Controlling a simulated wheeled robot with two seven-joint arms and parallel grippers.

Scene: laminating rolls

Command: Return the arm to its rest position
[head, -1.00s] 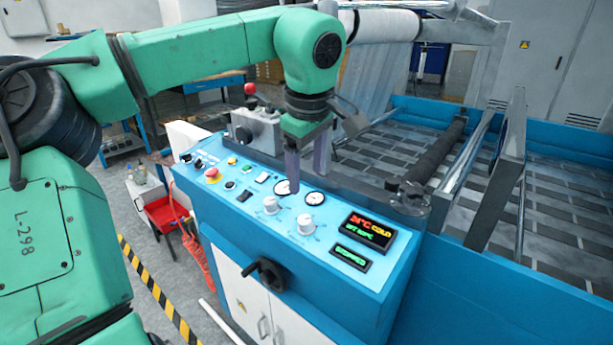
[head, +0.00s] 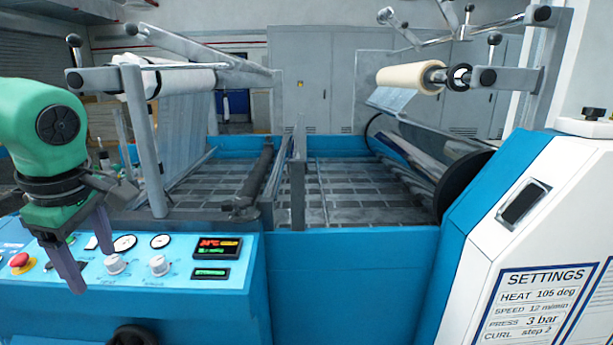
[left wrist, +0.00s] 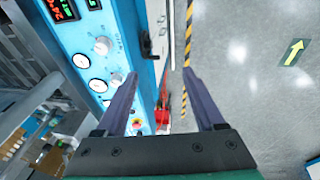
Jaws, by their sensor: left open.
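My left gripper (head: 92,268) is at the left of the head view, on the end of my green arm. Its two purple fingers are apart with nothing between them, and they hang in front of the blue control panel (head: 190,290). In the left wrist view the open fingers (left wrist: 160,76) point past the panel's edge toward the grey floor (left wrist: 245,100). Whether they touch the panel cannot be told. My right gripper is not in view.
The panel carries white knobs (head: 158,265), gauges (head: 125,243), a red stop button (head: 19,260) and a lit display (head: 217,247). A white roll (head: 165,80) and a cream roll (head: 410,77) hang above the machine. A settings sign (head: 540,305) is at right.

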